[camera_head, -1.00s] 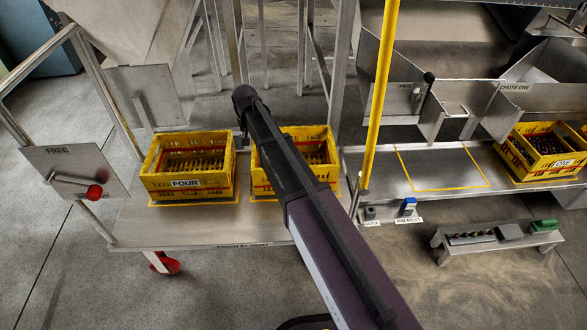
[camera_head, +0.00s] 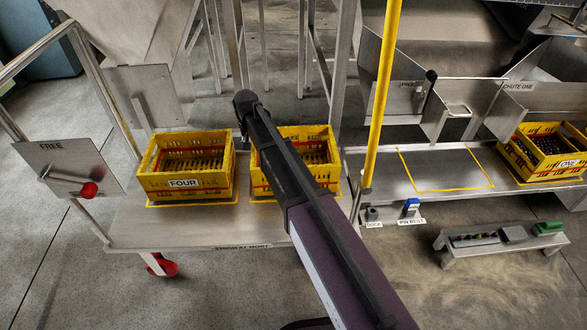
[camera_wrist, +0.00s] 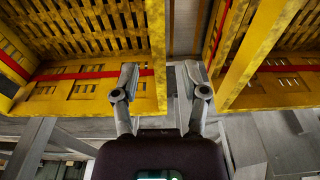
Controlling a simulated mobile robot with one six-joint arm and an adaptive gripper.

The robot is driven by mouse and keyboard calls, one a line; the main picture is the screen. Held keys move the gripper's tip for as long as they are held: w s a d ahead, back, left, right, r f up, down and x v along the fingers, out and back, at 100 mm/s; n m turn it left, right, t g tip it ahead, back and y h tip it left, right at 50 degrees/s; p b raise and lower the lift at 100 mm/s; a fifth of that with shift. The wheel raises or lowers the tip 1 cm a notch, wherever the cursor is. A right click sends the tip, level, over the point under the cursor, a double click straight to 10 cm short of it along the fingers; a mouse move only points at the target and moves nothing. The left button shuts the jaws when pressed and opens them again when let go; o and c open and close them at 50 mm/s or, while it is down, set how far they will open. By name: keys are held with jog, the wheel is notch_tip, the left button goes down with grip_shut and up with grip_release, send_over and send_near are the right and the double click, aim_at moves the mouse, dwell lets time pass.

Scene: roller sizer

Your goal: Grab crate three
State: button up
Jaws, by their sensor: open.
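A yellow crate (camera_head: 321,168) with a red stripe stands on the trolley deck, right of the crate labelled FOUR (camera_head: 161,182). My arm crosses in front of it, and no number shows on it, so I cannot confirm that it is crate three. My arm's far end is over the gap between these crates; its fingers are hidden in the head view. In the wrist view my gripper (camera_wrist: 162,76) is open and empty. The end wall of the left-hand yellow crate (camera_wrist: 158,45) lies between its fingertips. Another yellow crate (camera_wrist: 240,60) is close on the right.
A yellow post (camera_head: 381,90) rises right of the trolley. The steel shelf beyond has an empty yellow-outlined space (camera_head: 440,170) and a crate labelled ONE (camera_head: 535,168). A lever plate marked FREE (camera_head: 60,165) is at left. A small bench (camera_head: 465,250) stands front right.

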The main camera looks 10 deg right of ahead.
jog(key=shift+w+f+b, duration=0.2)
jog(key=shift+f+b, duration=0.85)
jog(key=shift+f, duration=0.35)
grip_shut()
